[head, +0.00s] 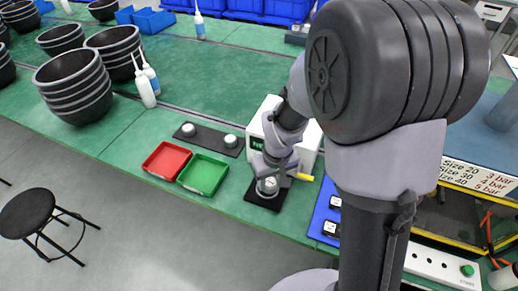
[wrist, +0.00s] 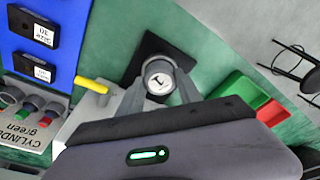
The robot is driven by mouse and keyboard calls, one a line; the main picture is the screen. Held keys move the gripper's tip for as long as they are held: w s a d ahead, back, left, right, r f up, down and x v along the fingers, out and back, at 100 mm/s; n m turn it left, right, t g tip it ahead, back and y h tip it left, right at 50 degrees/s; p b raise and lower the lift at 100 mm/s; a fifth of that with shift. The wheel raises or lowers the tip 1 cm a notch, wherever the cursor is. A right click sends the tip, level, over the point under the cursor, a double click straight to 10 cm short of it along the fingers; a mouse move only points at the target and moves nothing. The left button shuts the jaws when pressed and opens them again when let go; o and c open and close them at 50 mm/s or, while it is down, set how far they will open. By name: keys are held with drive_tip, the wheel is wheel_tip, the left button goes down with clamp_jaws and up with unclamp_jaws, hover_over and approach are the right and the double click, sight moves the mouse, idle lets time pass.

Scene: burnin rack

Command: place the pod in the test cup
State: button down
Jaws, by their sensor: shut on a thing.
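The pod (wrist: 160,80) is a round grey piece with a pale top face and a dark mark. It sits between the two fingers of my gripper (wrist: 159,88) in the wrist view, and they are shut on it. In the head view my gripper (head: 272,178) points down in front of the white box, with the pod (head: 270,184) under it. A black square plate (head: 262,198) lies directly below; it also shows behind the pod in the wrist view (wrist: 148,53). The test cup is not clearly distinguishable; my gripper and the pod cover that spot, and I cannot tell whether the pod is seated.
The white box (head: 257,128) stands right behind, with a yellow bar (head: 305,177) at its side. A red tray (head: 166,160) and a green tray (head: 203,174) lie left. A dark strip (head: 210,138) holds two round grey pieces. A blue panel (head: 324,212) is right.

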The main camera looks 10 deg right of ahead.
sight(268, 181)
drive_tip(key=shift+w+f, duration=0.1)
drive_tip(key=shift+w, duration=1)
wheel_tip(268, 181, down, 4)
drive_tip(key=shift+r+b, duration=0.15)
drive_tip(key=shift+b, duration=1.1)
drive_tip(key=shift+r, duration=0.15)
drive_tip(key=shift+f+b, duration=0.35)
drive_tip(key=shift+f, duration=0.25)
